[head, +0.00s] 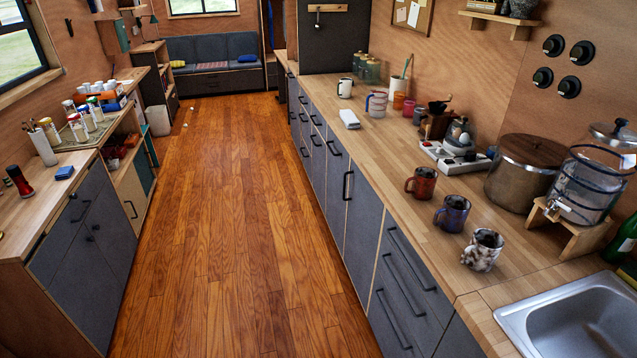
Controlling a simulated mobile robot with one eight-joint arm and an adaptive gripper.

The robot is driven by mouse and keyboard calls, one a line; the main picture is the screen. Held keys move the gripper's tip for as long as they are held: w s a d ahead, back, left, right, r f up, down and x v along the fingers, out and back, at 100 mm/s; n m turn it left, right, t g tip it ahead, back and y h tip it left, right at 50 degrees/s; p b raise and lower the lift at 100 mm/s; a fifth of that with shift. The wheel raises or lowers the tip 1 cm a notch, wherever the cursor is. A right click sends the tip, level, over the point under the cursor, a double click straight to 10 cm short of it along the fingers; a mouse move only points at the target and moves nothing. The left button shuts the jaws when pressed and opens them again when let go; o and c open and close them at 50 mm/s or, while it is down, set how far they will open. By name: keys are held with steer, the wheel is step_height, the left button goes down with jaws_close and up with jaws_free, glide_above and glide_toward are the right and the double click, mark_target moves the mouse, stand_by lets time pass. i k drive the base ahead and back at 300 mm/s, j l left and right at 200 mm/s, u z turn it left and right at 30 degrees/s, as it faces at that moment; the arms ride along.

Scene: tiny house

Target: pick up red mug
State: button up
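The red mug (422,184) is a brownish-red mug standing upright on the right-hand wooden counter (385,165). Its handle points left, toward the counter's front edge. A blue-purple mug (452,214) stands just in front of it, nearer the camera. A mottled white and brown mug (482,250) stands nearer still. The three mugs form a slanting row, apart from each other. My gripper is not in view.
A large steel pot (524,172) and a glass drink dispenser (587,185) stand behind the mugs. A sink (575,318) is at the lower right.

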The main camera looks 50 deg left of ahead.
mark_target(419, 185)
steer(key=u, duration=1.3)
steer(key=i+j+z, duration=0.45)
steer(key=j, duration=0.25)
steer(key=i+j+z, duration=0.4)
steer(key=j, duration=0.45)
steer(key=i+j+z, duration=0.2)
steer(key=j+z, duration=0.25)
steer(key=j, duration=0.45)
steer(key=j+z, duration=0.4)
steer(key=j, duration=0.55)
steer(key=j+z, duration=0.45)
steer(key=j, duration=0.55)
